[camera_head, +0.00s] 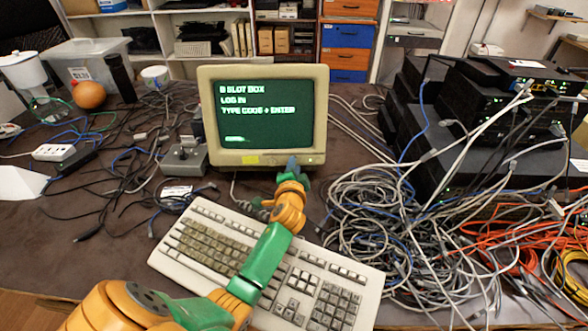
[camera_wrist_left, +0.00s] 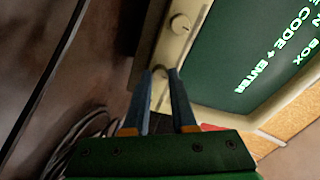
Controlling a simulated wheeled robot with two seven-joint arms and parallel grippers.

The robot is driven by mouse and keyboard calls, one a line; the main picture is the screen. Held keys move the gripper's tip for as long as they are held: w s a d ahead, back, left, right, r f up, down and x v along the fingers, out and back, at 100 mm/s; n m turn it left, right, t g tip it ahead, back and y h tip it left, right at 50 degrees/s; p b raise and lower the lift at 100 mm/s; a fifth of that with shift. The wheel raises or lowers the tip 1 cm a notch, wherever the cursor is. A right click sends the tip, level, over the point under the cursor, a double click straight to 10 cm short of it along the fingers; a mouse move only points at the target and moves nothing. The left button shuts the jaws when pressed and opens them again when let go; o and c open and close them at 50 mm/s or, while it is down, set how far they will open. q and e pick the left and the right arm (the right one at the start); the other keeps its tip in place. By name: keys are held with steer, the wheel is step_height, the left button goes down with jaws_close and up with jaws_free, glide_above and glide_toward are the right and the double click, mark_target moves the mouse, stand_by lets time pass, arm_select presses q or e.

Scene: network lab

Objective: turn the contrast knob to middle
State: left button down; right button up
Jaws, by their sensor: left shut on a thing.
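A beige monitor (camera_head: 262,76) with a lit green screen stands at the back of the table, and its lower bezel carries the knobs. My left gripper (camera_head: 291,162) reaches over the keyboard to this bezel, right of its middle. In the left wrist view, the blue-grey fingers of my left gripper (camera_wrist_left: 163,76) are shut on a pale knob (camera_wrist_left: 160,88), one finger on each side. A second round knob (camera_wrist_left: 180,23) sits apart on the same bezel. I cannot read any knob label or pointer mark. My right gripper is out of view.
A beige keyboard (camera_head: 215,237) lies under my left arm. A tangle of grey cables (camera_head: 375,215) and stacked black network boxes (camera_head: 485,150) fill the right side. A grey joystick box (camera_head: 184,160) stands left of the monitor.

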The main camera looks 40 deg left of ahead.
arm_select(q)
steer(key=shift+r, duration=0.15)
stand_by(0.3)
steer(key=c, duration=1.1)
jaws_free()
steer(key=shift+w, duration=0.1)
steer(key=o, duration=0.4)
steer(key=p+v, duration=0.1)
steer(key=v, duration=0.6)
